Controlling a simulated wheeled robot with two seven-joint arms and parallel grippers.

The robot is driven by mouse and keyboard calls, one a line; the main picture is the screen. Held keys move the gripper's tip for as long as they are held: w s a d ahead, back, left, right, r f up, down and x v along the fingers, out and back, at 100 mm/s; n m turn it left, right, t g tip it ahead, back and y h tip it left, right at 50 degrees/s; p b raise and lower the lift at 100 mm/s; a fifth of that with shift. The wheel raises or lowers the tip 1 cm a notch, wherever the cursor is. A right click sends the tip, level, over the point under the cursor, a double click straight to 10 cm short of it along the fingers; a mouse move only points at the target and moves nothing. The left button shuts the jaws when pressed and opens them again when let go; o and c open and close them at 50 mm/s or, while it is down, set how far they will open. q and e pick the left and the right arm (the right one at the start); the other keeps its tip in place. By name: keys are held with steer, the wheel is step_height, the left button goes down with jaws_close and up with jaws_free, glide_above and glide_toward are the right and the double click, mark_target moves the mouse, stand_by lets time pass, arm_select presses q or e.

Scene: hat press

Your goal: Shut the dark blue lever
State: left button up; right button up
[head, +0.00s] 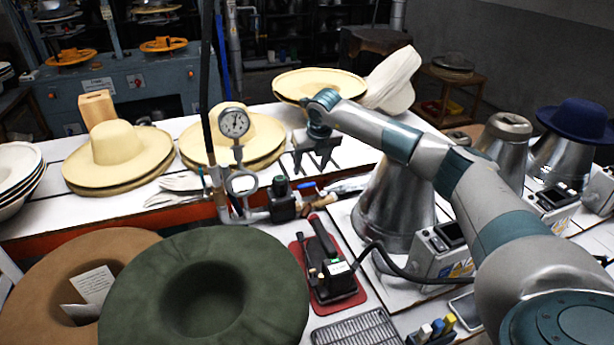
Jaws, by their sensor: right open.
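A small dark blue lever (306,185) sits on the pipework beside the pressure gauge, near a brass-coloured fitting (316,202). It is small and partly crowded by nearby parts, so its exact angle is hard to tell. My right gripper (316,168) comes in from the right and points down just above and slightly beyond the lever in the picture. Its dark fingers are apart, with nothing seen between them. I cannot tell any contact with the lever. My left gripper is not in view.
A round pressure gauge (234,123) stands on the pipe left of the lever. Cream hats (118,152) lie on the white table behind. A green hat (205,285) fills the front left. A red tray (330,287) with a black tool and a metal cone (392,205) are nearby.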

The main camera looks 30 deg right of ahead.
mark_target(306, 184)
steer(key=p+x, duration=0.2)
steer(key=x, duration=0.6)
steer(key=shift+w+f, duration=0.15)
steer(key=shift+f, duration=0.05)
steer(key=c, duration=1.2)
steer(key=shift+c, duration=0.2)
